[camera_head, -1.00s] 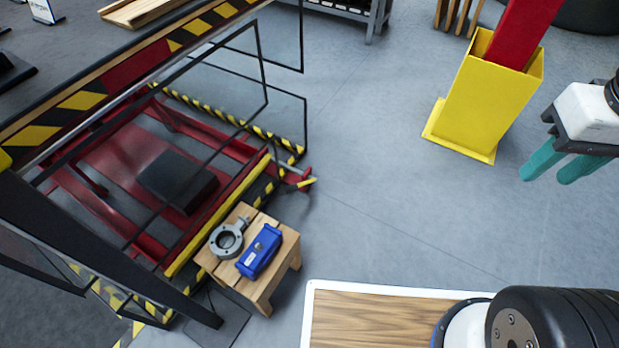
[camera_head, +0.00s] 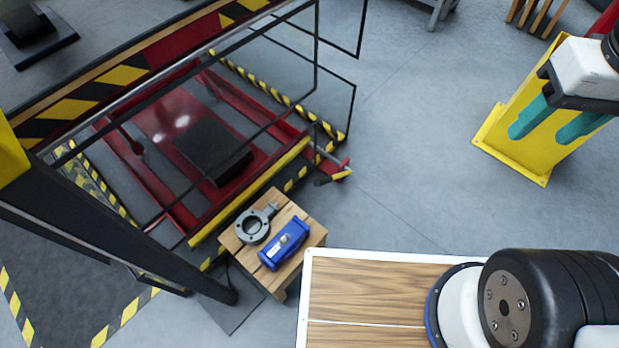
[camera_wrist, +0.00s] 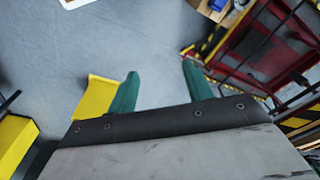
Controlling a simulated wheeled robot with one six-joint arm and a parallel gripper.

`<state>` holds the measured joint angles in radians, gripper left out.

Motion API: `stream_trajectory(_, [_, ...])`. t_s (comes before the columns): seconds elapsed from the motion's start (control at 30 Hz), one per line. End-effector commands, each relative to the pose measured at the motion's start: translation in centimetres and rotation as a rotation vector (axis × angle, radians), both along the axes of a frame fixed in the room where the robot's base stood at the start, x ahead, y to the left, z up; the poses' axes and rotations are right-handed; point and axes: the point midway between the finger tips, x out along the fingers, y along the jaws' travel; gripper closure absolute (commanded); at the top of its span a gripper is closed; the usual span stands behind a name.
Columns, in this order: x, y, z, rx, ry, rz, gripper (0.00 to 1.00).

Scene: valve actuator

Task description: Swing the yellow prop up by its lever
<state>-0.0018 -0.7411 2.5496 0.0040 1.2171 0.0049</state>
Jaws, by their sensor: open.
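A long yellow bar (camera_head: 250,192), which I take for the prop, lies low along the near side of the red lift frame (camera_head: 165,125). The fingers also show in the wrist view (camera_wrist: 159,70), with the red frame (camera_wrist: 272,55) to the upper right.
A small wooden stool (camera_head: 300,225) with a grey valve ring (camera_head: 252,226) and a blue actuator (camera_head: 284,244) stands near the bar. A yellow post (camera_head: 510,150) stands at the right. Thin black rails (camera_head: 317,55) border the lift. Grey floor lies open between lever and gripper.

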Motion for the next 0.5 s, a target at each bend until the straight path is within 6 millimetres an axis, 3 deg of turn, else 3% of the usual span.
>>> stream_trajectory(0.17, [4.7, 1.6, 0.1, 0.048, 0.011, -0.014, 0.50])
stream_trajectory(0.37, [13.6, 5.1, -1.3, 0.133, 0.022, -0.059, 0.50])
stream_trajectory(0.5, [19.9, 7.8, -4.0, 0.186, 0.031, -0.107, 0.50])
